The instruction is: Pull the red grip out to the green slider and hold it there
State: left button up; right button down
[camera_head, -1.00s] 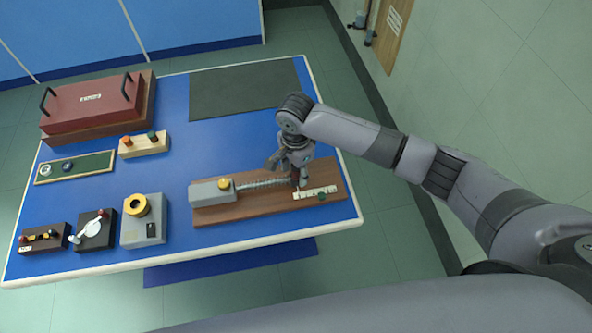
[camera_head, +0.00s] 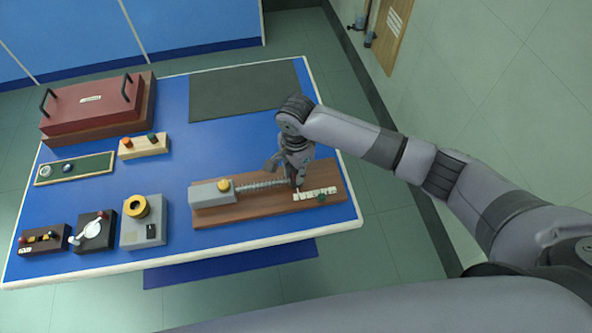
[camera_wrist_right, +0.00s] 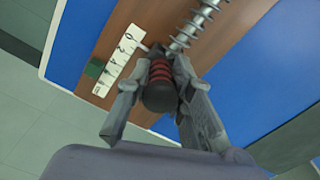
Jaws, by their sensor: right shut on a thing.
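The red ribbed grip (camera_wrist_right: 160,74) with a dark end shows in the right wrist view, between the fingers of my right gripper (camera_wrist_right: 158,85). My right gripper (camera_head: 297,181) is shut on it, at the right end of the spring (camera_head: 262,184). The green slider (camera_head: 321,197) sits at the edge of the white numbered scale (camera_head: 311,194); it also shows in the right wrist view (camera_wrist_right: 95,69). The pointer by the grip is near the scale's 0 end, apart from the green slider. In the head view my gripper hides the grip. My left gripper is not in view.
A dark mat (camera_head: 245,90) lies behind. Other devices stand on the left, including a grey box (camera_head: 144,228) with a yellow ring. The blue table is clear between.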

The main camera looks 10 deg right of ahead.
jog(key=shift+d, duration=0.1)
dwell(0.4)
jog(key=shift+d+r+p, duration=0.1)
jog(key=shift+d+p, duration=0.2)
jog(key=shift+p, duration=0.1)
jog(key=shift+w+d+p, duration=0.1)
jog(key=shift+d+p, duration=1.7)
jog(key=shift+d, duration=0.9)
